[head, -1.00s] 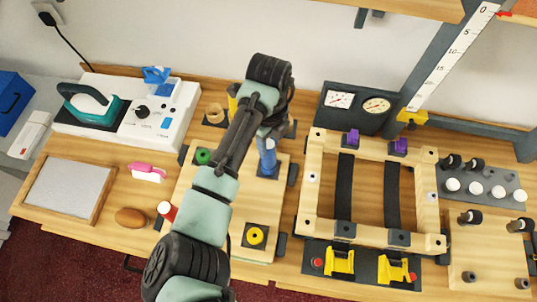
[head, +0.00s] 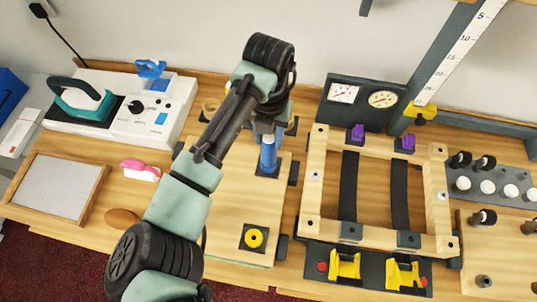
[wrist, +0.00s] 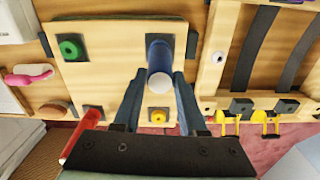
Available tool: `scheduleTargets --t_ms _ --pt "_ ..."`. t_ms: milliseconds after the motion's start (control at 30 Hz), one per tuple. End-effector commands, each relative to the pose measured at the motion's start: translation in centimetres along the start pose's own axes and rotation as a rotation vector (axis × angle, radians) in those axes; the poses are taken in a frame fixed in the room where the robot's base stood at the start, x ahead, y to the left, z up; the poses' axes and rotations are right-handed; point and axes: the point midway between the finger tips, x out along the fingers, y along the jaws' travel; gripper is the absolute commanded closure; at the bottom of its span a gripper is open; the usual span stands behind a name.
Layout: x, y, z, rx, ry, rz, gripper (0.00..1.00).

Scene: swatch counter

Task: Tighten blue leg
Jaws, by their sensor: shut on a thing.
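The blue leg (head: 268,158) stands upright in a dark square socket on the wooden board (head: 215,210). In the wrist view the blue leg (wrist: 159,55) shows its pale end toward me. My gripper (head: 267,130) is over its upper part, and in the wrist view the fingers (wrist: 158,76) close on it from both sides. The yellow socket piece (head: 254,238) is at the board's front; the green one (wrist: 70,48) and a tilted-looking red leg (wrist: 79,138) show in the wrist view. My arm hides part of the board in the head view.
A wooden frame with black straps (head: 349,190) stands right of the board, with yellow clamps (head: 345,265) in front. Gauges (head: 362,97) are behind it. An iron (head: 82,100) on a white unit, a grey pad (head: 55,190) and a pink-handled tool (head: 139,168) lie left.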

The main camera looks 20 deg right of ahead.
Motion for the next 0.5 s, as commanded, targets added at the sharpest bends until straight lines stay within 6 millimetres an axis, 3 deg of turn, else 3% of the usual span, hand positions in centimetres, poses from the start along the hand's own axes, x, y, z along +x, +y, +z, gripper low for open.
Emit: scheduleTargets --t_ms 200,500 --pt "0.45 0.15 0.13 0.164 -0.004 0.005 1.0" --pt "-0.04 0.01 0.04 0.186 -0.002 0.001 1.0"
